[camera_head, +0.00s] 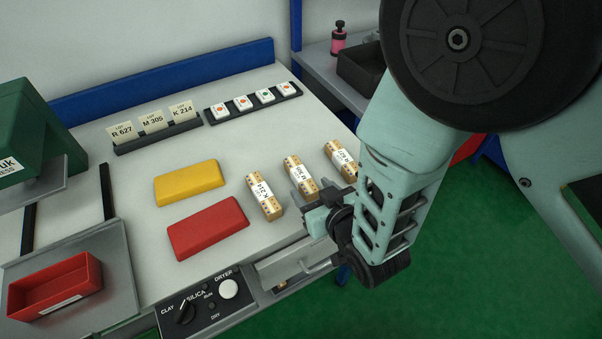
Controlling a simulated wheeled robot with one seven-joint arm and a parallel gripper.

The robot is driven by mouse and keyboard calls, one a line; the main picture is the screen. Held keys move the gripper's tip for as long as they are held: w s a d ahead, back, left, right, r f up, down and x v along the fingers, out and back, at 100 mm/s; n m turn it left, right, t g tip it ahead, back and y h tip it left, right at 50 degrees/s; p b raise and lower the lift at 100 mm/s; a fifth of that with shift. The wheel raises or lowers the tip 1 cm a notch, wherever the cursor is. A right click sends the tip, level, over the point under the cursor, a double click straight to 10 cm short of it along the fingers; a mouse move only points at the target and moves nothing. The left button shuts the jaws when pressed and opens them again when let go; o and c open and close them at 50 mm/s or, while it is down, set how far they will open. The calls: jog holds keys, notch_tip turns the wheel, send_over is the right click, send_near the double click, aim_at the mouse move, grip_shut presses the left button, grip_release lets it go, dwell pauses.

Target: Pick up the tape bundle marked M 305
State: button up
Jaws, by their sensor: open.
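Three pale tape bundles with white labels lie in a slanting row at the right of the worktop. The middle one, the tape bundle marked M 305 (298,174), lies between the K 214 bundle (264,197) and a right-hand bundle (341,158), whose label looks like R 627. My gripper (311,189) is open at the near end of the M 305 bundle. Its fingers point toward that bundle, one at each side of its near end. I cannot tell whether they touch it or how high they are above the worktop. My arm covers the worktop to the right.
A yellow block (189,183) and a red block (208,228) lie left of the bundles. A card rack (158,137) and a token rack (254,102) stand behind. A control panel (205,300) sits at the front edge; a red tray (55,288) is at left.

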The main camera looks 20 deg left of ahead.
aim_at(307, 183)
jog(key=shift+p+x, duration=1.05)
jog(key=shift+x, duration=1.65)
jog(key=shift+r, duration=0.15)
jog(key=c, duration=1.1)
